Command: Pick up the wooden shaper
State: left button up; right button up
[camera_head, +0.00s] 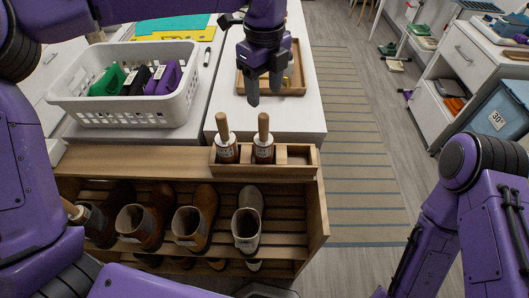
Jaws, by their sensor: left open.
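The box's right compartment (295,155) looks empty. Another similar wooden handle (73,210) sticks out of a shoe at the left of the rack, partly hidden by my arm. My left gripper (264,92) is open, fingers pointing down, beyond the box and in front of the wooden tray. It is apart from the shapers, with nothing visible between its fingers. My right arm is at the right; its gripper is out of view.
The wooden shoe rack (318,220) holds several brown and grey shoes. A wooden tray (293,90) lies on the white table. A striped rug (360,150) covers the floor at right, with shelving beyond.

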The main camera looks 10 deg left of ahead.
aim_at(264, 125)
pick_arm(q)
jog(key=shift+w+f, duration=0.1)
jog(key=shift+f, duration=0.55)
notch_tip(264, 125, down, 5)
jog(key=shift+r+p, duration=0.2)
jog(key=shift+p, duration=0.3)
jog(key=f, duration=0.1)
jog(key=f+p, duration=0.1)
jog(key=f, duration=0.3)
jog(key=shift+s+f+p, duration=0.2)
jog(key=shift+s+p, duration=0.1)
jog(key=shift+p, duration=0.1)
grip_shut()
pick_arm(e)
notch_tip(264, 125, up, 2)
